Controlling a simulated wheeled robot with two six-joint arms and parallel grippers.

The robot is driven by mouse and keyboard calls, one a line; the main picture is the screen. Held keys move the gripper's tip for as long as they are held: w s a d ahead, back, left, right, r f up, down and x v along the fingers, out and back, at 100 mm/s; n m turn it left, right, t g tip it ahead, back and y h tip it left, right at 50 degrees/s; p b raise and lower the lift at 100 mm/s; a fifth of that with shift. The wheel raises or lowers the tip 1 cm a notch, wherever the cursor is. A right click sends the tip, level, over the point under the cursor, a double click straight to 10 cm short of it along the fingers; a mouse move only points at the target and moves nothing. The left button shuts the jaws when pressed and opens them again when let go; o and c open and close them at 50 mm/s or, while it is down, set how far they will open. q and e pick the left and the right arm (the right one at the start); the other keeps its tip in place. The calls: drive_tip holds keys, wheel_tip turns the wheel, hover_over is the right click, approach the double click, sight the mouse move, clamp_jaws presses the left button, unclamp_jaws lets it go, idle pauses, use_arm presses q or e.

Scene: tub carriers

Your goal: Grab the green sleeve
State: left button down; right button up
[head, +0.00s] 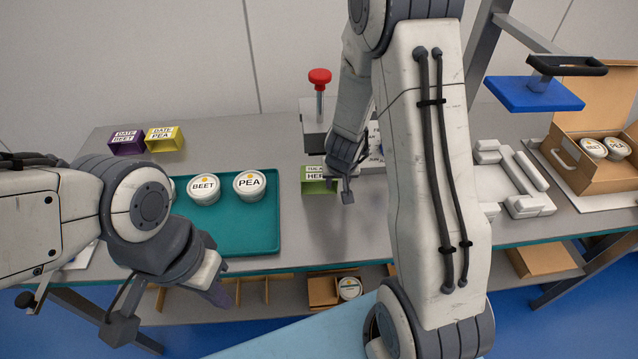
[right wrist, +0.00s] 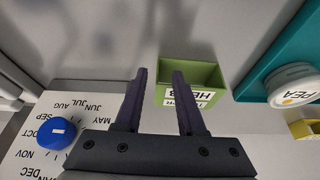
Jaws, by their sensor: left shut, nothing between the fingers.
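The green sleeve (head: 317,187), a small open-ended box with a white label reading "HER…", stands on the grey bench right of the teal tray. In the right wrist view the green sleeve (right wrist: 228,74) lies just beyond my fingers, right of centre. In the head view my right gripper (head: 346,190) is beside the sleeve's right side; contact cannot be told. My left gripper (head: 217,296) is shut and empty, low over the bench's front edge.
The teal tray (head: 245,239) holds white tubs, including a BEET tub (head: 204,191) and a PEA tub (head: 249,185). Purple (head: 126,143) and yellow (head: 164,139) sleeves stand behind it. A red-knobbed press (head: 319,78) stands behind the green sleeve. A cardboard box (head: 590,172) is far right.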

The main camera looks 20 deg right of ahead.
sight(337, 190)
drive_tip(key=b+x, duration=0.2)
drive_tip(key=x, duration=0.2)
drive_tip(key=shift+s+f, duration=0.1)
drive_tip(key=shift+s, duration=0.1)
drive_tip(key=shift+d, duration=0.1)
clamp_jaws()
idle(1.1)
